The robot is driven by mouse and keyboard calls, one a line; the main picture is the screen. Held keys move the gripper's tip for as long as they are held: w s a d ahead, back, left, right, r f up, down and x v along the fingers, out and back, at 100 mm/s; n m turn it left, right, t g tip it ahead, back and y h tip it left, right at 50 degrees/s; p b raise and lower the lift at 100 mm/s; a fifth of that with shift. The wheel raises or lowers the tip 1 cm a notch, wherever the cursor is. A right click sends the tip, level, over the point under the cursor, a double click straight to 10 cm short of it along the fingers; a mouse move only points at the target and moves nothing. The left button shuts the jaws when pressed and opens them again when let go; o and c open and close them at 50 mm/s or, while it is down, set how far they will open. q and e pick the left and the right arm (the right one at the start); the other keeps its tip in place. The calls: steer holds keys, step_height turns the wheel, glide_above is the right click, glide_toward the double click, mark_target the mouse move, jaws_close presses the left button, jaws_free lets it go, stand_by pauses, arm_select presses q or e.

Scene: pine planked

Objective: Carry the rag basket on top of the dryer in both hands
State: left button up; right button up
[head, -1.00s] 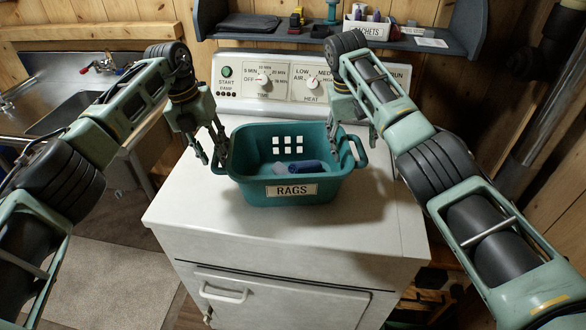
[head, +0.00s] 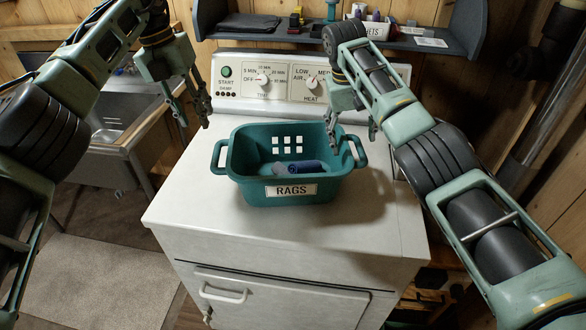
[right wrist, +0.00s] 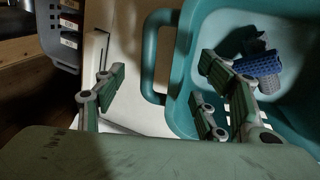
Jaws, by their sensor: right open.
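The teal rag basket (head: 245,188) sits upright on top of the white dryer (head: 190,215), its RAGS label facing me. Blue and grey rolled rags (head: 306,167) lie inside. My left gripper (head: 194,115) is open and empty, above and behind the basket's left handle (head: 219,158), clear of it. My right gripper (head: 352,140) is open at the basket's right side, by the right handle (head: 358,150). In the right wrist view the handle (right wrist: 150,60) shows between the spread fingers (right wrist: 160,105); I cannot tell whether they touch it.
The dryer's control panel (head: 290,85) rises behind the basket. Above it is a dark shelf (head: 250,32) with small items. A metal sink (head: 95,115) stands at the left. The dryer top is free in front of the basket.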

step_height(320, 180, up, 10)
steer(key=a, duration=0.2)
steer(key=shift+f, duration=0.15)
steer(key=shift+s+f, duration=0.1)
stand_by(0.3)
